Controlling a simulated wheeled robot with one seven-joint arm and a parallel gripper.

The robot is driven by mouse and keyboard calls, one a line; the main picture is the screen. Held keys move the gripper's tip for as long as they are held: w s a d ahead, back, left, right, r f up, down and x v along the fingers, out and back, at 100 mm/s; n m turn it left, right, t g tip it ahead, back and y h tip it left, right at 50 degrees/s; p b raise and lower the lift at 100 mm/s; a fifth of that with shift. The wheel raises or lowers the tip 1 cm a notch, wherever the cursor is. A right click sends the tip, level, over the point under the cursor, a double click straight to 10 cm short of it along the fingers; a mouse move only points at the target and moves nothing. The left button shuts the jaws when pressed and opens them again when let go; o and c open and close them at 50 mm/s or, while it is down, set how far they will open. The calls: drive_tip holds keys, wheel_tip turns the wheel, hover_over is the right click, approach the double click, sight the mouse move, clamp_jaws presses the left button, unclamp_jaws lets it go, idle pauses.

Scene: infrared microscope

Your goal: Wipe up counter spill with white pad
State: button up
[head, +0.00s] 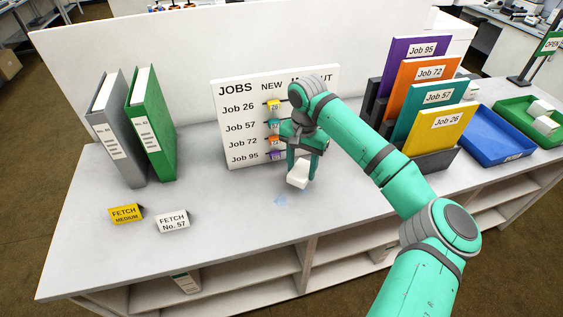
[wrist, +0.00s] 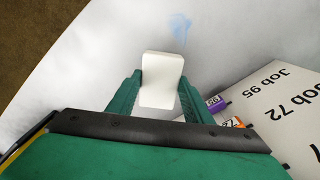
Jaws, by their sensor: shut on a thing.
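The white pad (head: 298,174) is held between the fingers of my gripper (head: 303,163), above the counter in front of the jobs board. The wrist view shows the white pad (wrist: 161,79) between the two green fingers of my gripper (wrist: 160,90). The spill (head: 280,200) is a small pale blue patch on the grey counter (head: 235,225), just in front and to the left of the pad. In the wrist view the spill (wrist: 180,25) lies beyond the pad's far end, apart from it in the picture.
The jobs board (head: 245,125) stands behind my gripper. Two yellow and white fetch signs (head: 173,221) stand at the front left. Binders (head: 150,125) stand at the left. A folder rack (head: 435,158), blue tray (head: 495,135) and green tray (head: 535,118) are at the right. The middle front is clear.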

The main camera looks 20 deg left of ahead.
drive_tip(key=shift+r, duration=1.9)
